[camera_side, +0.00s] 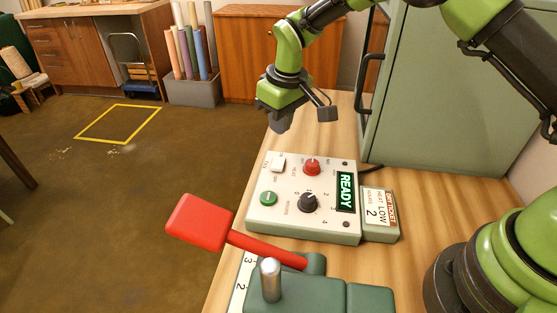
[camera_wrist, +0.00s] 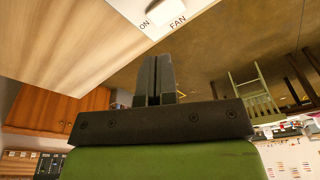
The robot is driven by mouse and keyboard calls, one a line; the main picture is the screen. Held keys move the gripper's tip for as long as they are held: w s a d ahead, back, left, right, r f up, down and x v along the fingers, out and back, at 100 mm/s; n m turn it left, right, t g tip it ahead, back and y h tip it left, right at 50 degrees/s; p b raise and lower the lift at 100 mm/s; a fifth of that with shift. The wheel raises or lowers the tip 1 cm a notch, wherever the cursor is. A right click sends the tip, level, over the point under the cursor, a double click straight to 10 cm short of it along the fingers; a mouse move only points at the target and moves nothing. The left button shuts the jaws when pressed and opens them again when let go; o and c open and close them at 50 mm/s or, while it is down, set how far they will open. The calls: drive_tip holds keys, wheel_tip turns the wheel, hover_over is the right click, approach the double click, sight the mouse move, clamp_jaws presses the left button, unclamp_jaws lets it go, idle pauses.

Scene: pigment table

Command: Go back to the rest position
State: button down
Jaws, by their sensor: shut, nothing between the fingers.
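My gripper (camera_side: 279,123) hangs at the end of my green arm, above the far edge of the control panel (camera_side: 256,222) in the side view. It is apart from the panel and holds nothing. In the wrist view its two dark fingers (camera_wrist: 154,80) are together. The fan switch also shows at the top of the wrist view (camera_wrist: 156,5).
A red-handled lever (camera_side: 265,247) on a green base (camera_side: 320,295) stands at the front. A green cabinet (camera_side: 450,90) with a dark handle stands behind the panel. A small sign (camera_side: 377,207) reads "HEAT LOW 2". Bare wooden table (camera_side: 345,125) lies between panel and cabinet.

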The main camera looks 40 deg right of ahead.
drive_tip(key=shift+r, duration=0.1)
drive_tip(key=s+d+r+m+t+y, duration=0.1)
drive_tip(key=s+d+r+m, duration=0.1)
drive_tip(key=s+r, duration=0.55)
drive_tip(key=s+d+r+m+t, duration=0.2)
drive_tip(key=s+r, duration=0.2)
drive_tip(key=r, duration=0.6)
drive_tip(key=s+d+r+m+t, duration=0.1)
drive_tip(key=s+m+t, duration=0.1)
drive_tip(key=s, duration=1.4)
drive_tip(key=shift+d+r+m+y, duration=0.2)
drive_tip(key=shift+r+m+y, duration=0.1)
drive_tip(key=shift+r+m, duration=0.15)
